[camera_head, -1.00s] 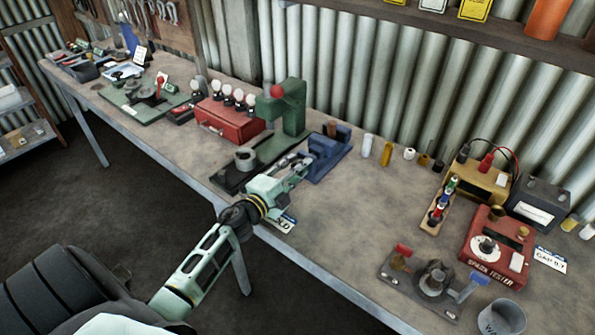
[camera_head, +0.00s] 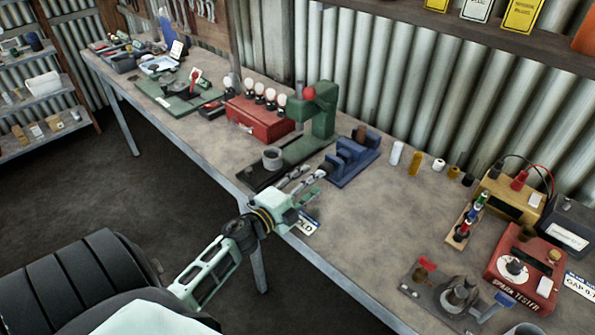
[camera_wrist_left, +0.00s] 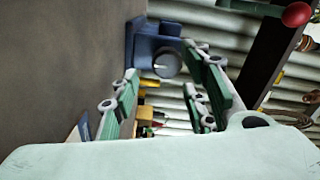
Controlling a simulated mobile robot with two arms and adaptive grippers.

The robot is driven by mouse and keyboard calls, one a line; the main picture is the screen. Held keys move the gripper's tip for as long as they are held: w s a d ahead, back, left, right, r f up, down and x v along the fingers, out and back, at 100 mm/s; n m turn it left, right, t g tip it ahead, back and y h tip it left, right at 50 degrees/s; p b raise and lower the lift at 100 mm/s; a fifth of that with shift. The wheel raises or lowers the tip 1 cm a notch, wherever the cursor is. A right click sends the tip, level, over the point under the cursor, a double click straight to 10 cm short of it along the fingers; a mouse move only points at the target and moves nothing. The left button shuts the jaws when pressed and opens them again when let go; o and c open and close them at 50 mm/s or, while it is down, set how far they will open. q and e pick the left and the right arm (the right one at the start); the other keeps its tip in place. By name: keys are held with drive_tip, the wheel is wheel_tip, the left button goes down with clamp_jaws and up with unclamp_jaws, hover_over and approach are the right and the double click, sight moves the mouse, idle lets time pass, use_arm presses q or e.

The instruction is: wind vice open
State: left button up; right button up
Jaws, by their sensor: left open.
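The blue vice (camera_head: 352,160) stands on the bench, right of a green arbor-press-like stand. In the left wrist view the vice (camera_wrist_left: 145,42) is at the top, with a round dark-grey end (camera_wrist_left: 167,64) facing the camera. My left gripper (camera_head: 310,180) is over the front part of the bench, just left of and in front of the vice. In the left wrist view its two fingers (camera_wrist_left: 167,95) are spread, with nothing between them, and the round end lies beyond the fingertips. A vice handle is not clearly visible. My right gripper is not in view.
The green press (camera_head: 322,112) with a red knob stands close behind the left gripper. A red box (camera_head: 258,120) is farther left. The red spark tester (camera_head: 522,268) and small parts occupy the right. Bare bench lies right of the vice.

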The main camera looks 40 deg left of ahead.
use_arm(q)
drive_tip(key=s, duration=0.6)
drive_tip(key=shift+s+a, duration=0.2)
